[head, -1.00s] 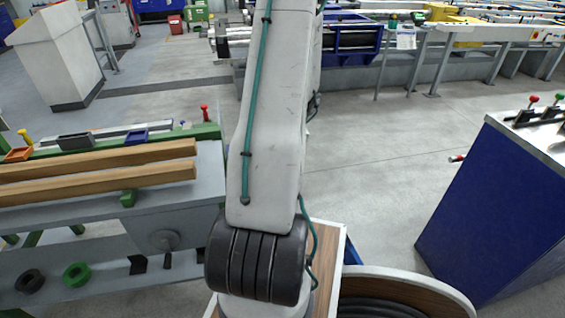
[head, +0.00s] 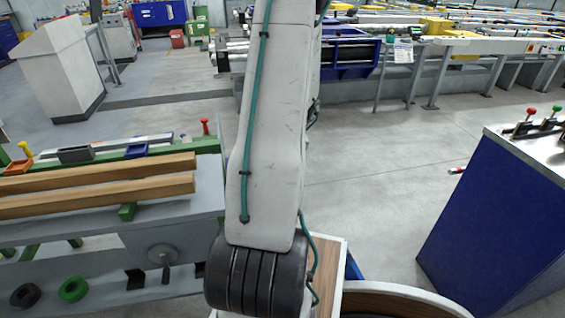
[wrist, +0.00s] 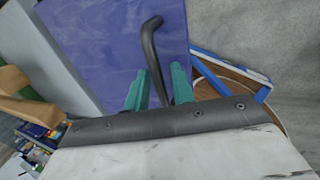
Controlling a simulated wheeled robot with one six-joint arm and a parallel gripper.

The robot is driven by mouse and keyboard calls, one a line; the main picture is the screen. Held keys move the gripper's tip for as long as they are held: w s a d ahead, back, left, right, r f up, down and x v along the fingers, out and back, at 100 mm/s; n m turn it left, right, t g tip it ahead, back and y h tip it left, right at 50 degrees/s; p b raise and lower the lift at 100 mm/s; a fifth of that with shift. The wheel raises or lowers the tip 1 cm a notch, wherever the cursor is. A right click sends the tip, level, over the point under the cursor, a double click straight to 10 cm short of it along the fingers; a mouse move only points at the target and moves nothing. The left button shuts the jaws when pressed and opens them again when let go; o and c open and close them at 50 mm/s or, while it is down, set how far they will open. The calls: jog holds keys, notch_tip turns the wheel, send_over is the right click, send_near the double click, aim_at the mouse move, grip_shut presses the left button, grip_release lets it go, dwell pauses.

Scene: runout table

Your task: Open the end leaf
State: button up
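In the wrist view a flat blue-violet panel (wrist: 100,40), likely the end leaf, fills the upper middle. A dark bent bar handle (wrist: 150,42) stands in front of it. My gripper (wrist: 161,70) has two teal fingers, one on each side of the lower part of the bar. The fingers are apart, with a gap visible between the bar and the right finger. The lower end of the bar is hidden near the gripper's base. I cannot tell whether the panel stands ajar. In the head view my arm hides my gripper and the leaf.
In the head view a grey table (head: 205,190) with wooden beams (head: 100,192) stands at the left. A blue cabinet (head: 490,220) with levers stands at the right. A round-ended wood-edged part (head: 400,300) lies at the bottom.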

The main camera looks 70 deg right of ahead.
jog(key=shift+r, duration=0.1)
jog(key=v, duration=0.7)
jog(key=shift+r, duration=0.3)
dwell(0.3)
